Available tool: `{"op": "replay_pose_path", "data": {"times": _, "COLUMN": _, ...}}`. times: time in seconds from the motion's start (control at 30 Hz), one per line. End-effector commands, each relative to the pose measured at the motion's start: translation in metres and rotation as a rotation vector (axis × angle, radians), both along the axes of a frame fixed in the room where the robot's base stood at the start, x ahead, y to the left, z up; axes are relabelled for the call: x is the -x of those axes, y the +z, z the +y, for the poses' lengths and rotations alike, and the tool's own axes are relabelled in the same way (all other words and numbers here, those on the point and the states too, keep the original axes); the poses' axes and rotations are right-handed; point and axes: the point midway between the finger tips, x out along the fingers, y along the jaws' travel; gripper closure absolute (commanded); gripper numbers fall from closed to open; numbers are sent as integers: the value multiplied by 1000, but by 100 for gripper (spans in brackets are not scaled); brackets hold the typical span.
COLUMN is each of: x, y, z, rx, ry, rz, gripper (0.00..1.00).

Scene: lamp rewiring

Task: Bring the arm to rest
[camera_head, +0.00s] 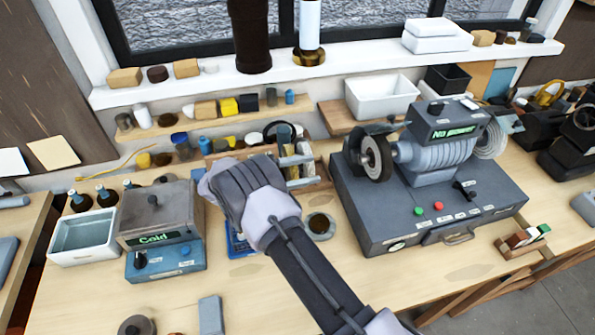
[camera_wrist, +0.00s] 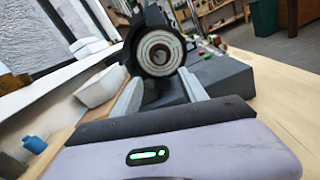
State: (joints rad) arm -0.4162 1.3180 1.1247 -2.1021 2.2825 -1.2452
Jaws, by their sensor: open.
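My arm reaches up from the bottom of the head view to above the middle of the workbench (camera_head: 285,290). My gripper (camera_head: 303,171) points right, toward a bench grinder (camera_head: 430,157). In the wrist view my gripper (camera_wrist: 160,88) has its two grey fingers spread apart, with nothing held between them. The grinder's round wheel end (camera_wrist: 161,53) shows beyond the fingertips. The arm hides part of a blue item and the small things behind it on the bench.
A grey box marked "Cold" (camera_head: 158,216) and a white tub (camera_head: 84,238) stand left of the arm. A round dish (camera_head: 319,226) lies close on its right. A white bin (camera_head: 381,97) stands behind the grinder. The front bench is mostly clear.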

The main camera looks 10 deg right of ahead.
Motion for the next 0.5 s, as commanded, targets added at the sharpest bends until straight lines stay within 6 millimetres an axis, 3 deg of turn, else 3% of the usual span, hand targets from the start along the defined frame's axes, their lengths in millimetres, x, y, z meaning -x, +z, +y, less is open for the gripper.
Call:
{"op": "replay_pose_path", "data": {"times": 0.1, "x": 0, "y": -1, "z": 22, "rx": -1, "ry": 1, "rz": -1, "gripper": 49}}
{"op": "replay_pose_path", "data": {"times": 0.2, "x": 1, "y": -1, "z": 30, "rx": 0, "ry": 0, "rz": 0, "gripper": 49}}
{"op": "replay_pose_path", "data": {"times": 0.5, "x": 1, "y": 0, "z": 32, "rx": 0, "ry": -1, "rz": 0, "gripper": 49}}
